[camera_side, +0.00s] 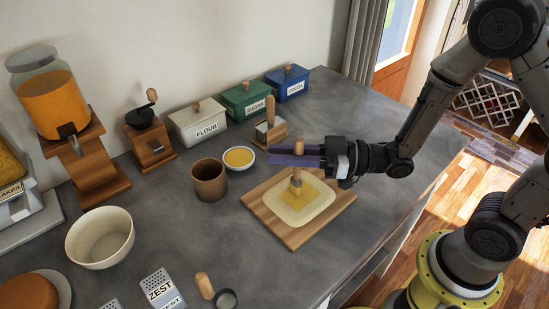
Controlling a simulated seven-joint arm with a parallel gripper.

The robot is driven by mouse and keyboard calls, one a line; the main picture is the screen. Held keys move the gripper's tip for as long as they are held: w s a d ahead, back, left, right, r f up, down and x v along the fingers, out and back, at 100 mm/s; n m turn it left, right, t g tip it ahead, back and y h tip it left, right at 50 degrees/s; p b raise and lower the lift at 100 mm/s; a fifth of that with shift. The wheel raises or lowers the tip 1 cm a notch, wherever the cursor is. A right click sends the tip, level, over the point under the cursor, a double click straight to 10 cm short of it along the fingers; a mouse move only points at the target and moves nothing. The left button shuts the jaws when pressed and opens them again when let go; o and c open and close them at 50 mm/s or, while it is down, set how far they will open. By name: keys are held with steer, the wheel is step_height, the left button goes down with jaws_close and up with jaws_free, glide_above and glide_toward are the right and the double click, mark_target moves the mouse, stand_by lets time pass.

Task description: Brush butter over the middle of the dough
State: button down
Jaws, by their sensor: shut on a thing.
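The dough (313,208) is a pale flat piece with rounded corners on a wooden board (276,228). A more yellow patch shows on the middle of the dough. My gripper (297,155) is above it, shut on a brush (296,183) with a wooden handle. The brush is upright, with its bristle end low over the yellow patch; it looks to be touching, but the exact contact is hard to tell. A small white bowl of yellow butter (239,157) stands left of and behind the board.
A brown cup (209,180) stands beside the butter bowl. Flour (198,123), sugar (247,99) and cocoa (288,83) boxes line the wall. A wooden-handled tool (270,128) stands behind the board. A cream bowl (100,238) and grater (161,289) are at left.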

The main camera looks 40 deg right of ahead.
step_height(320, 180, up, 8)
steer(key=shift+d, duration=0.2)
stand_by(0.4)
stand_by(0.5)
